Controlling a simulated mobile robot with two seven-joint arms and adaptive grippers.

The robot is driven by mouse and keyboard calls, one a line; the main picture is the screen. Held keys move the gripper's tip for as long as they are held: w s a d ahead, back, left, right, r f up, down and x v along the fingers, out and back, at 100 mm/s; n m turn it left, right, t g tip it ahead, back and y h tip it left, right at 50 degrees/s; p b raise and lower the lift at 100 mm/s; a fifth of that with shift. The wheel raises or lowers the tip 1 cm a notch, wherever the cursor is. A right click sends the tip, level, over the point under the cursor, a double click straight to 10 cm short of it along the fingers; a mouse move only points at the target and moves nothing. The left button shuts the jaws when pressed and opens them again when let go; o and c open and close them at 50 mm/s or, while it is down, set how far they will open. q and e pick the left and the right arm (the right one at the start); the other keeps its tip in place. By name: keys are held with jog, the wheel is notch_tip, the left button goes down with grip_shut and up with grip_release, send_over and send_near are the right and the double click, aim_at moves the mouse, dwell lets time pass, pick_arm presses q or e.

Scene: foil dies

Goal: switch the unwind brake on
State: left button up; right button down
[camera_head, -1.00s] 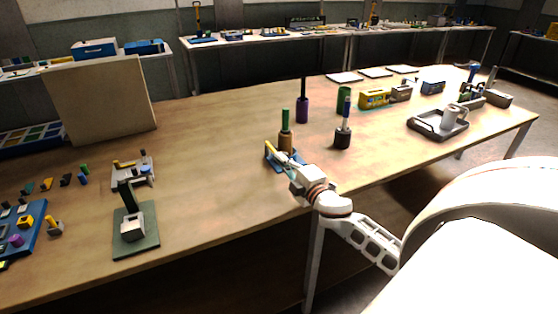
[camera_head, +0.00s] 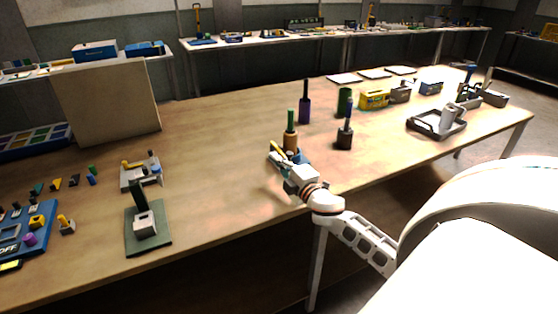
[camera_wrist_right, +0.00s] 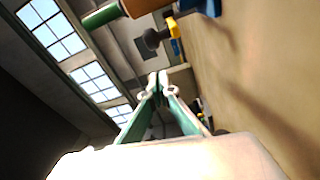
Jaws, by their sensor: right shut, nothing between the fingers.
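No label reading unwind brake is legible. A small blue device with a yellow lever (camera_head: 279,146) stands near the table's front edge, partly hidden by my right gripper (camera_head: 287,174). The gripper is shut and empty, just in front of the device; I cannot tell whether they touch. In the right wrist view, the shut green fingertips (camera_wrist_right: 158,84) have nothing between them. A black knob on a yellow stem (camera_wrist_right: 155,38), with blue behind it, is beyond them, apart in the picture. My left gripper is not in view.
A brown-bodied tool with a green handle (camera_head: 291,138) stands right behind the device; a dark one (camera_head: 345,138) is to its right. A blue panel (camera_head: 38,246) marked OFF and a green-based fixture (camera_head: 148,236) are at left. The table between is clear.

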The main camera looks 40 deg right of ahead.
jog(key=s+b, duration=0.1)
jog(key=s, duration=0.9)
jog(key=shift+a+f, duration=0.25)
jog(key=shift+a, duration=0.05)
jog(key=s+a+f+m+g+h, duration=0.1)
jog(key=s+a+f+m+g, duration=0.3)
jog(key=s+a+f+g, duration=0.45)
jog(key=s+a+f+m+g+h, duration=0.1)
jog(key=s+a+f+m+g, duration=0.3)
jog(key=s, duration=0.7)
jog(key=w+a+f+m+t+y, duration=0.1)
jog(key=a+f+t+y, duration=0.4)
jog(key=a+f, duration=1)
jog(key=shift+w+a+m+y, duration=0.25)
jog(key=shift+a+m+y, duration=0.15)
jog(key=shift+m+y, duration=0.5)
